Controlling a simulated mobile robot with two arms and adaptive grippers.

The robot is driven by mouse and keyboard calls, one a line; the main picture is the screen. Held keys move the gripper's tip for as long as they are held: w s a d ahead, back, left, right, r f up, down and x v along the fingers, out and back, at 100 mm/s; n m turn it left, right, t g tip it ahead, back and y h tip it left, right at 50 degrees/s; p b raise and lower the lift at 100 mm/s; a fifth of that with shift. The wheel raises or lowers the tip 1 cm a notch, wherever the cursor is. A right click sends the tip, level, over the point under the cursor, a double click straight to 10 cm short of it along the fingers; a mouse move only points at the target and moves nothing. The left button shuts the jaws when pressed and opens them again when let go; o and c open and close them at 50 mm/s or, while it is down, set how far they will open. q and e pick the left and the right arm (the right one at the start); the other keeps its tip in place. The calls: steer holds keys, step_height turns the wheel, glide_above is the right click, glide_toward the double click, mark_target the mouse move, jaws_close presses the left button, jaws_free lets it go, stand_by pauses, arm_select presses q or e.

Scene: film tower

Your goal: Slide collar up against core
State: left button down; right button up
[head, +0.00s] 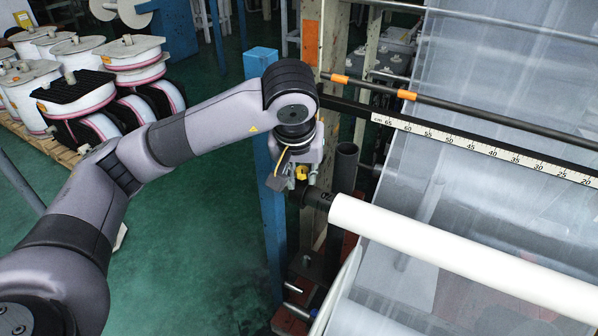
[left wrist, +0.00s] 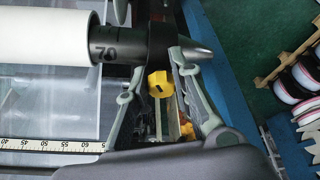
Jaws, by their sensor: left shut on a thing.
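The white core (head: 450,247) is a long tube on a dark shaft (head: 318,198); its end also shows in the left wrist view (left wrist: 45,36). My left gripper (left wrist: 156,66) is shut on the collar, one finger on each side. In the head view the gripper (head: 298,178) partly hides the collar. My right gripper is not in view.
A blue post (head: 272,235) stands beside the shaft end. A black rail with a scale (head: 480,146) and a rod with orange rings (head: 480,118) run behind the core. Clear film (head: 440,190) hangs there. Reels (head: 80,95) stand on a pallet at the left.

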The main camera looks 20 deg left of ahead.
mark_target(327, 193)
arm_select(q)
steer(key=d+b, duration=0.1)
steer(key=d, duration=0.4)
steer(key=shift+s+d, duration=0.15)
steer(key=c, duration=1.3)
jaws_free()
steer(key=shift+d, duration=0.15)
